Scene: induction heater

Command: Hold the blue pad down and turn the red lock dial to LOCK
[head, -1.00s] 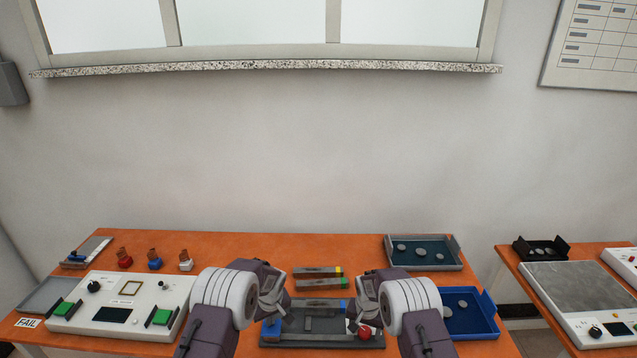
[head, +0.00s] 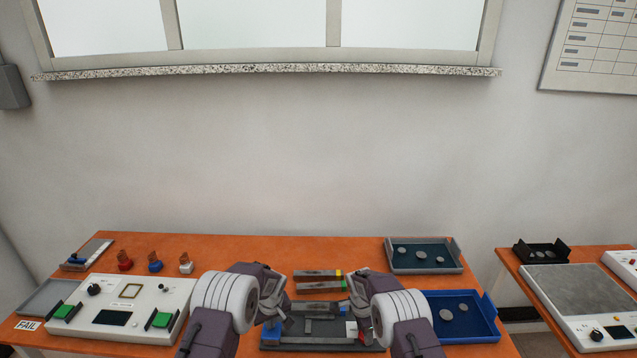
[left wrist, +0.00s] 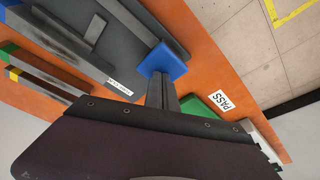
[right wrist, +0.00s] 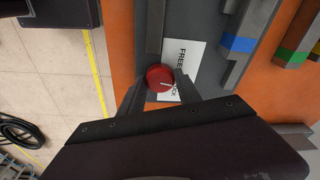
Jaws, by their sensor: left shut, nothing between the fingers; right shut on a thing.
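The blue pad (left wrist: 163,60) is on the dark grey fixture (left wrist: 146,14). My left gripper (left wrist: 161,84) is shut with nothing between its fingers, and its tips are at the pad's edge; whether they press on it I cannot tell. The red lock dial (right wrist: 160,78) is at the fixture's other end, beside a white label (right wrist: 181,57) reading FREE and LOCK. My right gripper (right wrist: 160,88) is shut on the dial, one finger on each side. The dial's white mark points right, between the two words. In the head view both grippers are over the fixture (head: 315,345), partly hiding pad and dial.
Bars with yellow and green ends (head: 318,274) lie behind the fixture. A blue tray (head: 478,330) and a grey tray (head: 424,268) stand to the right. A white tester (head: 180,296) with green pads is on the left. The orange table (head: 225,248) is clear at the back.

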